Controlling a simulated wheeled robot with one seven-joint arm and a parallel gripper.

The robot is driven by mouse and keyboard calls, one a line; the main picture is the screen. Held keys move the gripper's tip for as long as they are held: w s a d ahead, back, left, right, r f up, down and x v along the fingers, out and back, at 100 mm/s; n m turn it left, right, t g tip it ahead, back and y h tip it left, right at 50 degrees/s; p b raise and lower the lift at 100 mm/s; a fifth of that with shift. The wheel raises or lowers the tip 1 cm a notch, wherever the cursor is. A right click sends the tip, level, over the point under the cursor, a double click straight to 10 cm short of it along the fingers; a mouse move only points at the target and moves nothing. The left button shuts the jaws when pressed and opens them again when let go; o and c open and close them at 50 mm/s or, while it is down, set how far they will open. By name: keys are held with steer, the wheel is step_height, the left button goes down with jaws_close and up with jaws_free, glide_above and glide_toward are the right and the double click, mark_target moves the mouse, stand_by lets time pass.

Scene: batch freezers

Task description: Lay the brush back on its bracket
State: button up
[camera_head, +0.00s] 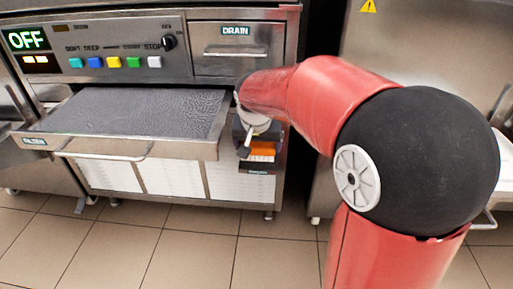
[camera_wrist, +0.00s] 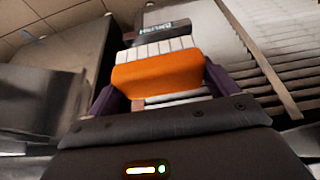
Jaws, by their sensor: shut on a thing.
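The brush (camera_head: 262,150) is an orange block at the right front of the freezer. In the wrist view the brush (camera_wrist: 158,77) shows its orange body and a row of white bristles. My gripper (camera_head: 252,143) is shut on it, with one dark purple finger at each side in the wrist view (camera_wrist: 160,85). The bracket (camera_head: 258,169) is a dark labelled piece on the freezer front, just below the brush. In the wrist view the bracket (camera_wrist: 165,30) lies beyond the bristles. I cannot tell whether the brush touches it.
The wide grey drawer (camera_head: 120,151) marked FILTER is pulled out left of my gripper. Its bar handle (camera_head: 105,157) sticks out in front. The DRAIN drawer (camera_head: 236,51) is shut above. White louvred panels (camera_head: 172,178) lie below. The tiled floor (camera_head: 110,240) in front is clear.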

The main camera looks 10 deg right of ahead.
steer(key=shift+w+d+r+b+x, duration=0.1)
steer(key=shift+w+b+x, duration=0.15)
steer(key=shift+x, duration=1.15)
steer(key=shift+w+d+r+b+x, duration=0.1)
steer(key=shift+w+r+b+x, duration=0.15)
steer(key=shift+x, duration=1.15)
steer(key=shift+w+d+b+x, duration=0.15)
steer(key=shift+w+x, duration=0.2)
steer(key=shift+x, duration=1)
steer(key=shift+a, duration=0.1)
